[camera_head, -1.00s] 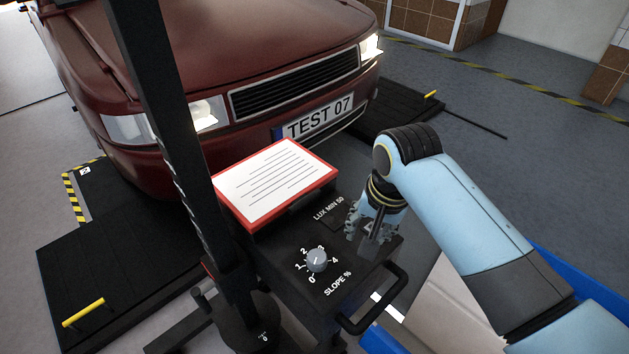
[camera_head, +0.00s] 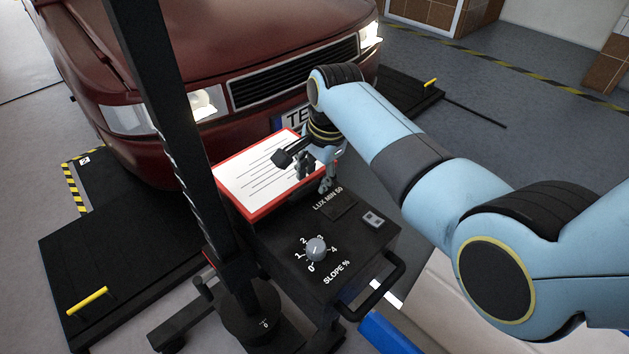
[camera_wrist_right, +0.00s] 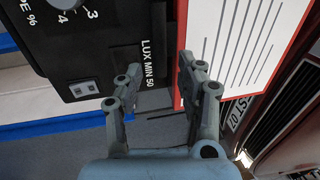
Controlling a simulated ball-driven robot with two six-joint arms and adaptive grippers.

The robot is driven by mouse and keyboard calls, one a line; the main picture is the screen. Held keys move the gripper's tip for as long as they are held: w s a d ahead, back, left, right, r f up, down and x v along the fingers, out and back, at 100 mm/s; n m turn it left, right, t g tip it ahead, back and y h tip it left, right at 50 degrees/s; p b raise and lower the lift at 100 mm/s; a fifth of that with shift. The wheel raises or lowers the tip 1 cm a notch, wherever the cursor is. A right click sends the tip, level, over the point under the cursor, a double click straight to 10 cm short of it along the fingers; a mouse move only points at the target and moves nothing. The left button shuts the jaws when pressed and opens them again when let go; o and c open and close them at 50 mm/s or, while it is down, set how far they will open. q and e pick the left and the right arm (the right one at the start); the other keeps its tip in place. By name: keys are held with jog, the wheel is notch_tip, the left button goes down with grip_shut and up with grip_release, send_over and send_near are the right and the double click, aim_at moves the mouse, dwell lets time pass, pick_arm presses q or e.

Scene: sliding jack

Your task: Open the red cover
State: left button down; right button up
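The red cover (camera_head: 262,206) is a red-framed panel with a white lined sheet. It lies on top of the black tester box, and its right part is hidden behind my right gripper and wrist. My right gripper (camera_head: 314,182) is over the cover's right front corner, pointing down. In the right wrist view my right gripper (camera_wrist_right: 158,84) is open with nothing between its fingers. There the cover (camera_wrist_right: 235,50) is on the right, and one finger overlaps its red edge in the picture. I cannot tell whether they touch. My left gripper is not in view.
The black box (camera_head: 362,247) has a grey slope knob (camera_head: 316,250), a small switch (camera_head: 373,219) and a front handle (camera_head: 378,292). A black post (camera_head: 170,120) stands left of the cover. A dark red car (camera_head: 230,45) with lit headlights stands behind.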

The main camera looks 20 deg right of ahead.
jog(key=shift+w+f, duration=0.15)
jog(key=shift+f, duration=0.65)
grip_shut()
